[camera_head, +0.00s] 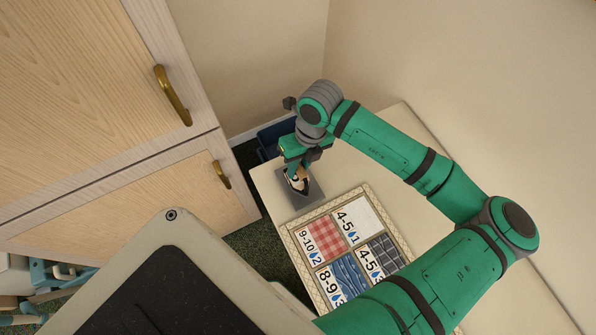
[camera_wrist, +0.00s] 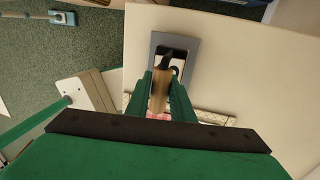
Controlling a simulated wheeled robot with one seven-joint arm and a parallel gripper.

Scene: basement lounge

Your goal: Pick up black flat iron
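The black flat iron (camera_head: 299,184) rests on a grey rectangular pad (camera_head: 307,198) at the table's far left corner. In the wrist view, the iron's tan wooden handle (camera_wrist: 159,92) and a dark part of the iron (camera_wrist: 168,62) show over the grey pad (camera_wrist: 188,40). My gripper (camera_head: 296,169) points down right above the iron and partly hides it in the head view. In the wrist view, my gripper (camera_wrist: 162,84) has one finger on each side of the handle. The fingers are apart, with the handle between them; whether they touch it is hard to tell.
The cream table (camera_head: 272,184) also bears a patterned board (camera_head: 287,233) with fabric squares and numbers, just nearer than the pad. A wooden cabinet (camera_head: 110,190) stands at the left, and walls close in behind and at the right. A dark blue bin (camera_head: 272,136) is behind the table.

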